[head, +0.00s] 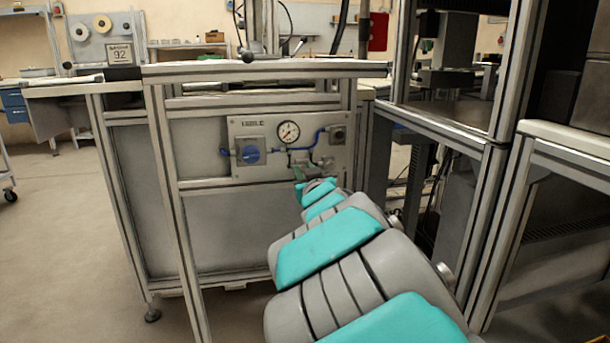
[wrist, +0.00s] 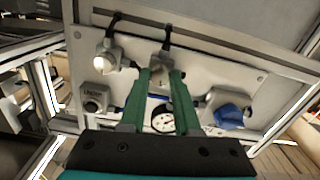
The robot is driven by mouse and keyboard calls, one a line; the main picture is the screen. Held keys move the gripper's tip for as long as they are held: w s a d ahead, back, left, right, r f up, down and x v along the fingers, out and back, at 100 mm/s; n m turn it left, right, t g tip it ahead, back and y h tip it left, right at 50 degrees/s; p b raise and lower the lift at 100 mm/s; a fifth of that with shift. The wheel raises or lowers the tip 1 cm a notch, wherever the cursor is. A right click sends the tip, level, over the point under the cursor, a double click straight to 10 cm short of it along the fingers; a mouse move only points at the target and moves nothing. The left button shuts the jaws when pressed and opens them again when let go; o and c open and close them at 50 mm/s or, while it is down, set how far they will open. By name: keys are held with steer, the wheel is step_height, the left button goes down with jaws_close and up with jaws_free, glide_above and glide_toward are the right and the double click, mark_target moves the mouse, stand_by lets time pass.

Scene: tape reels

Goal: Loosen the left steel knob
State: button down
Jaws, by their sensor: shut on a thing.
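The left steel knob (wrist: 159,80) is on the grey panel, in the upper middle of the wrist view, which shows the panel upside down. My gripper (wrist: 161,74) has its two green fingers on either side of this knob and is shut on it. The fingers cover its sides. In the head view my gripper (head: 304,172) is small, at the panel below the gauge, and my arm partly hides that spot. A second steel knob (wrist: 107,59) with a bright round end stands to the left in the wrist view, apart from the fingers.
Free floor lies at the left.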

steer(key=n+b, duration=0.1)
steer(key=n, duration=0.7)
steer(key=shift+n, duration=0.4)
stand_by(0.4)
steer(key=c, duration=0.6)
jaws_free()
steer(key=shift+v, duration=3.9)
